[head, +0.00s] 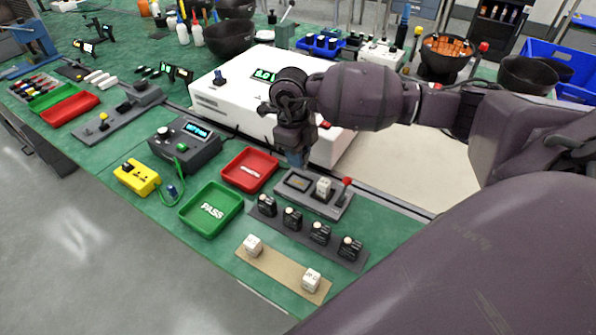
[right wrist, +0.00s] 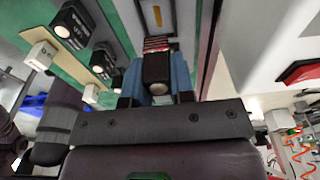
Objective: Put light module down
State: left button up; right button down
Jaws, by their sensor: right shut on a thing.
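My right gripper (head: 296,157) is over the back-left end of a grey test fixture (head: 338,205), which carries a recessed slot, a white block and a red-knobbed lever. In the right wrist view its blue fingers (right wrist: 158,78) are shut on a dark light module (right wrist: 158,66) with a pale round lens. The gripper hides this module in the head view. Several similar dark modules (head: 292,218) stand in a row on a dark strip in front of the fixture. My left gripper is not in view.
A green PASS tray (head: 190,222) and a red tray (head: 232,178) lie left of the fixture. A tan strip (head: 282,277) with two white cubes is at the front edge. A white instrument box (head: 225,100) stands behind. A dark display unit (head: 180,160) is further left.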

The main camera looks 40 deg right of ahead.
aim_at(298, 183)
jog(key=shift+f+b, duration=0.3)
jog(key=shift+f, duration=2.65)
jog(key=shift+f, duration=0.15)
jog(key=c, duration=1)
grip_release()
jog(key=r, duration=0.4)
jog(key=w+r, duration=0.1)
jog(key=r, duration=0.7)
jog(key=shift+w+a+r+p, duration=0.15)
jog(key=shift+a+p, duration=0.15)
jog(key=shift+p, duration=0.05)
